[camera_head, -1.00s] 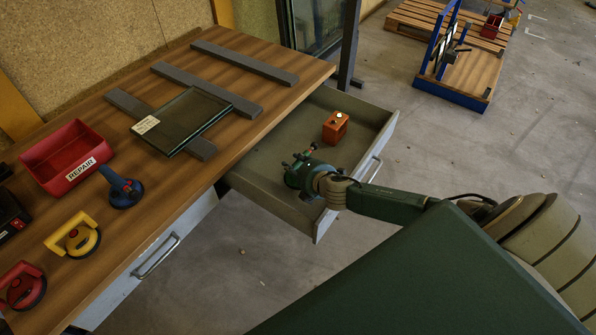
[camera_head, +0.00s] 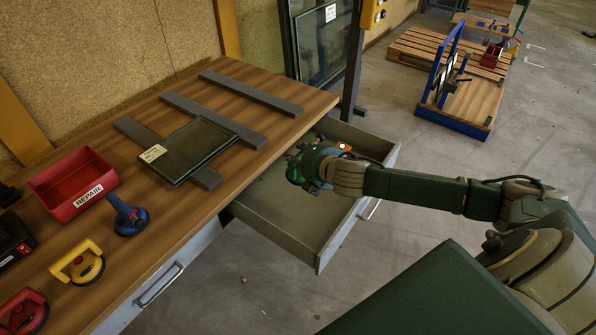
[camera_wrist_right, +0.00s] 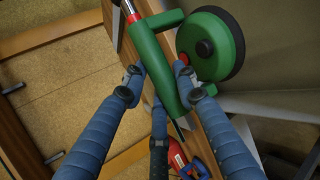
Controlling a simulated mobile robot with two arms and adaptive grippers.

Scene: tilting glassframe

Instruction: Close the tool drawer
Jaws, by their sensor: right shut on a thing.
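The tool drawer (camera_head: 290,208) stands pulled out from under the right end of the wooden workbench, with a metal handle (camera_head: 371,209) on its front. My right gripper (camera_head: 304,168) is over the open drawer. In the right wrist view its blue fingers (camera_wrist_right: 160,92) are shut on the handle of a green suction lifter (camera_wrist_right: 155,60), whose round dark pad faces up and right. An orange box (camera_head: 343,147) in the drawer is largely hidden behind my gripper. My left gripper is not in view.
On the bench (camera_head: 190,218) are a glass pane (camera_head: 190,150) on grey bars, a red REPAIR bin (camera_head: 75,182), and blue (camera_head: 130,218), yellow (camera_head: 80,263) and red (camera_head: 24,312) suction lifters. A closed lower drawer (camera_head: 160,285) is at front. The floor right of the open drawer is clear.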

